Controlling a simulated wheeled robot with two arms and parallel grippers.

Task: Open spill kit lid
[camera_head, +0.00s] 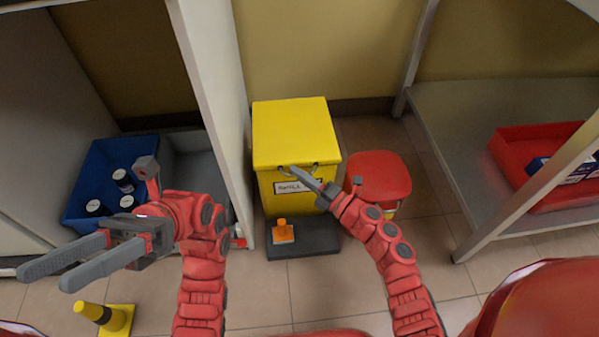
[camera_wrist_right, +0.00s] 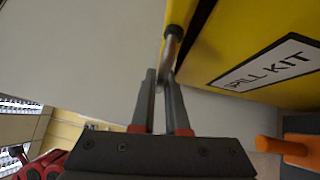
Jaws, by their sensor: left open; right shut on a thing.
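The spill kit is a yellow box (camera_head: 272,190) with a white label, standing at the middle of the head view. Its yellow lid (camera_head: 290,125) looks flat on top. A grey handle (camera_wrist_right: 172,45) shows at the front edge of the lid, beside the label reading "SPILL KIT" (camera_wrist_right: 268,65). My right gripper (camera_head: 297,173) reaches the front of the box from below right and is shut on this handle; its fingers (camera_wrist_right: 165,80) also show in the right wrist view. My left gripper (camera_head: 45,277) is open and empty, far left of the kit.
A red-lidded bin (camera_head: 379,176) stands just right of the kit. An orange-handled item (camera_head: 283,231) sits on a dark base (camera_head: 311,242) in front. A blue bin (camera_head: 92,180) with bottles is at left. A shelf with a red tray (camera_head: 509,150) is at right.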

